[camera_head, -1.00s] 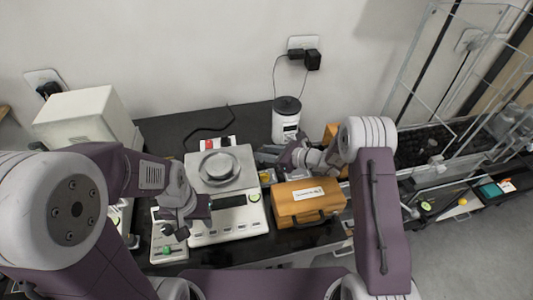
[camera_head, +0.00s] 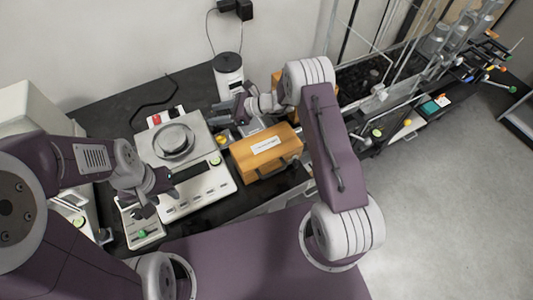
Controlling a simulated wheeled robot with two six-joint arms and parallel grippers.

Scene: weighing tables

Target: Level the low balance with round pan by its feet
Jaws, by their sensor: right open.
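The low balance (camera_head: 208,188) is a pale flat box with a round metal pan (camera_head: 172,140) on top. It has a dark display and a row of buttons along its front. My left gripper (camera_head: 146,210) is over the front left side of the balance, beside a small pale unit with a green knob (camera_head: 142,233). Whether its jaws are open is too small to tell. My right gripper (camera_head: 233,112) is open at the back right of the balance, behind the wooden case. The feet of the balance are hidden.
An orange wooden case (camera_head: 262,152) stands right of the balance. A white canister with a dark lid (camera_head: 228,70) stands behind. A red-buttoned strip (camera_head: 167,116) lies at the back. A glass-walled bench is at the right, with open floor (camera_head: 440,210) in front.

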